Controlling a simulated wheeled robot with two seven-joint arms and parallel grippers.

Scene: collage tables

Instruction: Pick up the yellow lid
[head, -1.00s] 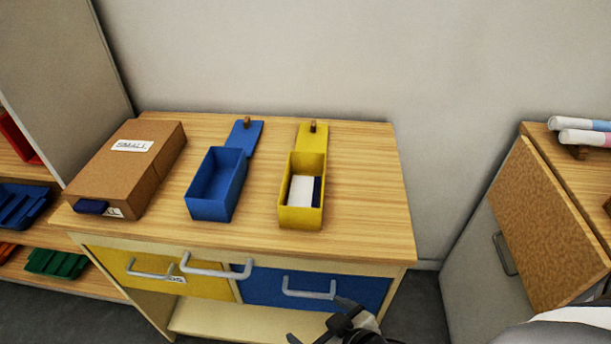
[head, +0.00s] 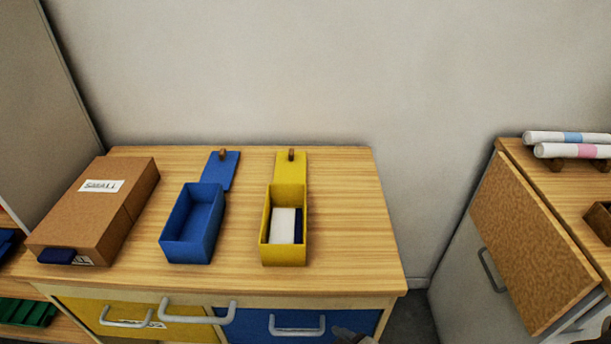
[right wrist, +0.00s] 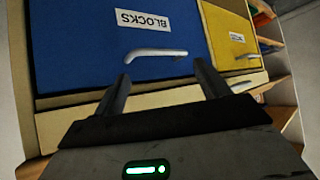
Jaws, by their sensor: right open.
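The yellow lid (head: 290,167) lies flat on the table top behind the yellow box (head: 285,254), with a small brown knob (head: 291,154) on it. The yellow box is open and holds a white block and a dark blue one. My right gripper (right wrist: 165,85) is open and empty in the right wrist view, in front of the blue drawer front labelled BLOCKS (right wrist: 85,40). It is below the table top, well away from the lid. My left gripper is not in view.
A blue box (head: 190,240) stands open left of the yellow one, its blue lid (head: 222,170) behind it. A cardboard box (head: 95,215) stands further left. A cabinet (head: 480,270) with paper rolls (head: 575,151) is at the right. The table's right part is clear.

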